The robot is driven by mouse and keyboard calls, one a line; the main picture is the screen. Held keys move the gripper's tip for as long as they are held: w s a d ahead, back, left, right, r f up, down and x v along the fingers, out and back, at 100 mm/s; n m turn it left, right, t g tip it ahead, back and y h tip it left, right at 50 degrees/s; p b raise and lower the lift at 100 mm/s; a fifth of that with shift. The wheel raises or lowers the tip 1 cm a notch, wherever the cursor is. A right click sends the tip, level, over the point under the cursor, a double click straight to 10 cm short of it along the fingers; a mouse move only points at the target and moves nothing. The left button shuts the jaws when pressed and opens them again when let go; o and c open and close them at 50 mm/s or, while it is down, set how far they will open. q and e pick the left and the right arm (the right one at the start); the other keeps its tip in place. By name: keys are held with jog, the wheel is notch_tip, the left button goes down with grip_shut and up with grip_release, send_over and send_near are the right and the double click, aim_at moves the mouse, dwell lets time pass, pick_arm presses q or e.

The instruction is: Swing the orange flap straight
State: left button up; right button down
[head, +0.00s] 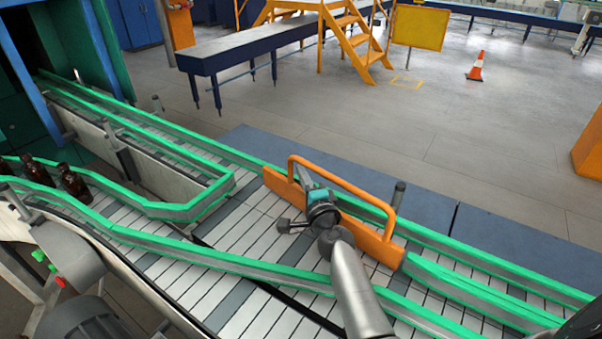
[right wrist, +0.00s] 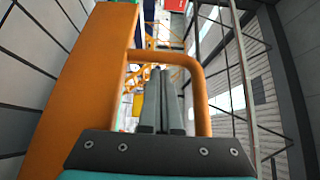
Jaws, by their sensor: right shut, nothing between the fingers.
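The orange flap (head: 376,246) is a long upright panel over the white-slatted conveyor. It runs at a slight angle to the far green rail, its right end by the start of an inner green rail. Its orange loop handle (head: 345,183) rises on the far side. My right gripper (head: 304,177) is at the flap's left half, fingers pointing toward the handle. In the right wrist view the flap (right wrist: 85,90) fills the left, and the closed fingers (right wrist: 162,100) appear within the opening between panel and handle (right wrist: 201,100). Whether they touch either is unclear. My left gripper is not visible.
Several amber bottles (head: 72,181) stand in the lane at the left edge. Green rails (head: 205,257) border the conveyor. A grey post (head: 398,194) stands by the flap's right end. The slats left of the flap are empty.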

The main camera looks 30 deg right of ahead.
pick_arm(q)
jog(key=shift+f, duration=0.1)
pick_arm(e)
jog(key=shift+w+d, duration=0.1)
jog(key=shift+w, duration=0.45)
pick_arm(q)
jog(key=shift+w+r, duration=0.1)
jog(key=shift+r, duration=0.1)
pick_arm(e)
jog(key=a, duration=0.1)
jog(key=s+a+n+y, duration=0.1)
jog(key=a, duration=0.1)
jog(key=s+a+y, duration=0.1)
jog(key=a, duration=0.1)
jog(key=shift+s+a, duration=0.2)
jog(key=shift+s, duration=0.05)
jog(key=shift+a, duration=0.15)
jog(key=shift+s+f, duration=0.1)
